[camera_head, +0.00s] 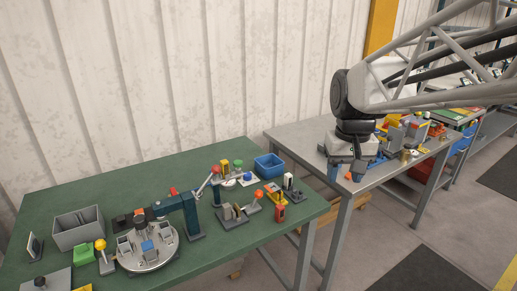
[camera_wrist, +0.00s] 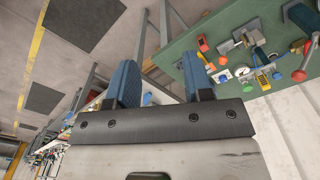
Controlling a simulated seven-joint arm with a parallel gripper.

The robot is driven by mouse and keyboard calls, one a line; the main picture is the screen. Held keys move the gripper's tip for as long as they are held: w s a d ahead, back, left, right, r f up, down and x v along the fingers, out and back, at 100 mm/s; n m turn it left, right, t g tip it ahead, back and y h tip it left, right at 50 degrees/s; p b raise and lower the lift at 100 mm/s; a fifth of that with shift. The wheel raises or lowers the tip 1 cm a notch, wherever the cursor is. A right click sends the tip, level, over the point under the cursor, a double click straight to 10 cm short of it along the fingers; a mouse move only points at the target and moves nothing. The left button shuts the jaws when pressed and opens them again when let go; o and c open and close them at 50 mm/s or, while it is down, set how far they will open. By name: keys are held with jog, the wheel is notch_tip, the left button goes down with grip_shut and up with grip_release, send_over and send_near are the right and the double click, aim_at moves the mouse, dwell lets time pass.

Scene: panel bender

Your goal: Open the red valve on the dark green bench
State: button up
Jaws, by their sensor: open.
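The dark green bench (camera_head: 105,188) fills the lower left of the head view and the upper right of the wrist view (camera_wrist: 195,32). Several small red parts stand on it. My gripper (camera_head: 345,174) is open and empty, right of the green bench, over the grey bench. Its blue fingers are wide apart in the wrist view (camera_wrist: 161,80).
A round turntable fixture (camera_head: 147,248) stands left. The grey bench (camera_head: 305,139) carries several parts near my gripper.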

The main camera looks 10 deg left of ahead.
jog(key=w+a+f+n+g, duration=0.1)
jog(key=w+a+n, duration=0.1)
jog(key=w+a, duration=0.85)
jog(key=n+g+h, duration=0.3)
jog(key=n, duration=0.1)
send_over(174, 191)
jog(key=f, duration=1.7)
jog(key=shift+w+a+f, duration=0.15)
jog(key=shift+w+f, duration=0.25)
jog(key=shift+s+a+f, duration=0.1)
jog(key=shift+a+f, duration=0.05)
jog(key=shift+a, duration=0.15)
jog(key=shift+x, duration=3.95)
jog(key=shift+d, duration=0.1)
jog(key=shift+c, duration=0.2)
grip_shut()
